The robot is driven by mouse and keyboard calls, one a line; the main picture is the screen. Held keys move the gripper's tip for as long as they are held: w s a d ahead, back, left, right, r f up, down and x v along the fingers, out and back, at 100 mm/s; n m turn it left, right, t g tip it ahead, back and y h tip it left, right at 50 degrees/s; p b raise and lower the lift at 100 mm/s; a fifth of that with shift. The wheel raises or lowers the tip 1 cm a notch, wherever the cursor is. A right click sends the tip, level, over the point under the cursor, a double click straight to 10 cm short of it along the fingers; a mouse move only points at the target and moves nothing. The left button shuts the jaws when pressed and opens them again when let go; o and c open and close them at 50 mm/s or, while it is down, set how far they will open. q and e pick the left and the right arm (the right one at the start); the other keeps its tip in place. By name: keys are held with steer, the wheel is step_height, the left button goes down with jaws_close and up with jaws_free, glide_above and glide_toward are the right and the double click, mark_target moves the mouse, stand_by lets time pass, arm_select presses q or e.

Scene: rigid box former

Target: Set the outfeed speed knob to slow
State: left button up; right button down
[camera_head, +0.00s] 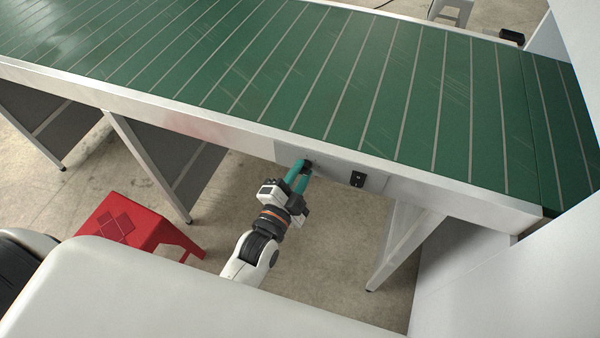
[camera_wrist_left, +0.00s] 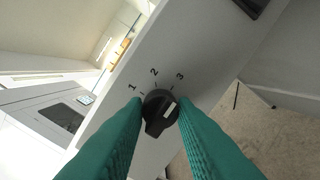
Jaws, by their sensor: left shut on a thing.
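The black outfeed speed knob (camera_wrist_left: 160,109) is in the left wrist view, on a light grey panel. In the head view, this gripper (camera_head: 302,170) reaches the conveyor's front side panel, and the knob (camera_head: 308,163) is a small dark shape at the fingertips. My right gripper is not in view.
The green conveyor belt (camera_head: 330,75) runs above the panel. A red stool (camera_head: 125,228) stands on the floor at left. Conveyor legs (camera_head: 150,165) and a white wall at right bound the space.

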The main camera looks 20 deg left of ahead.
arm_select(q)
steer(key=shift+n, duration=0.3)
steer(key=n+p, duration=0.1)
steer(key=n, duration=0.2)
steer(key=shift+n+p, duration=0.35)
steer(key=shift+n, duration=0.05)
steer(key=shift+d+f+n+t+y+p, duration=0.1)
steer(key=shift+n+t+y+p, duration=0.2)
steer(key=shift+n, duration=2.15)
steer(key=shift+r+n+t+y+p, duration=0.1)
steer(key=shift+n+y+p, duration=0.25)
steer(key=shift+n, duration=2.05)
steer(key=shift+d+f+n+t+y+p, duration=0.15)
steer(key=shift+n+p, duration=0.3)
steer(key=shift+n, duration=2)
steer(key=shift+a, duration=0.1)
steer(key=o, duration=1)
